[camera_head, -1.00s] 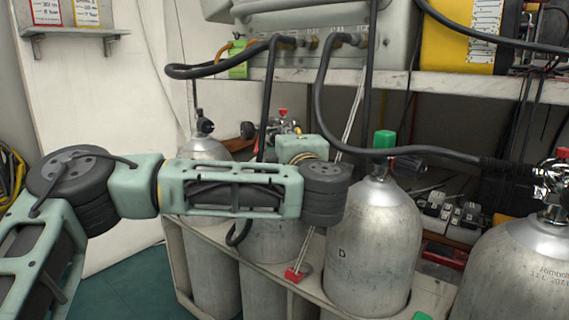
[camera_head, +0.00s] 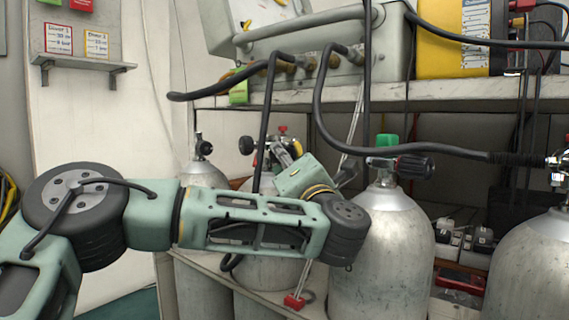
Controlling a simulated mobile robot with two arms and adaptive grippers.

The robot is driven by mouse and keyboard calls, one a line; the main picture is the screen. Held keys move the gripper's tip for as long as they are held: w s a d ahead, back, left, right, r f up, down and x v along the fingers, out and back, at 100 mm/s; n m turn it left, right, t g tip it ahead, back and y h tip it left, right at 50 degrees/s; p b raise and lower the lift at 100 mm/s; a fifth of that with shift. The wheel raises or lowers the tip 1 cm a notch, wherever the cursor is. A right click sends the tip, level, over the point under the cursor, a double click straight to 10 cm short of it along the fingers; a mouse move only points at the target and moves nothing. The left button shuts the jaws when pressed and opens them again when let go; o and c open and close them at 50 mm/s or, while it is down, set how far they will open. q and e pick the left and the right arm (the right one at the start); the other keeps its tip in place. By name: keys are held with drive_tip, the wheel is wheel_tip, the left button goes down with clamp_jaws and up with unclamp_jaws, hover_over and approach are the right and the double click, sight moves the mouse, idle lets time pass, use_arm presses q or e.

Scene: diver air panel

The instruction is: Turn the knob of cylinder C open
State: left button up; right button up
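Several grey gas cylinders stand in a rack; no letter C is readable. One cylinder (camera_head: 266,274) stands behind my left arm, its body partly hidden. Its valve area shows a black knob (camera_head: 246,145) at the left and a red-topped fitting (camera_head: 283,129). My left arm reaches across the front of it, with the wrist bent up and away toward that valve. The cylinder to the right (camera_head: 385,250) has a green cap and a black knob (camera_head: 415,166). My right gripper is out of view.
Black hoses (camera_head: 318,100) hang from the panel (camera_head: 340,75) on the shelf (camera_head: 460,92) above the cylinders. A red-tagged strap (camera_head: 294,302) runs down by the rack. Another cylinder (camera_head: 535,270) stands at the right edge.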

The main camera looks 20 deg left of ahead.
use_arm(q)
drive_tip(key=shift+r+n+y, duration=0.25)
drive_tip(key=shift+n+y, duration=0.55)
drive_tip(key=shift+n, duration=0.9)
drive_tip(key=shift+g, duration=0.3)
drive_tip(key=o, duration=1)
drive_tip(key=shift+s, duration=0.1)
drive_tip(key=shift+o, duration=0.2)
drive_tip(key=shift+f, duration=0.2)
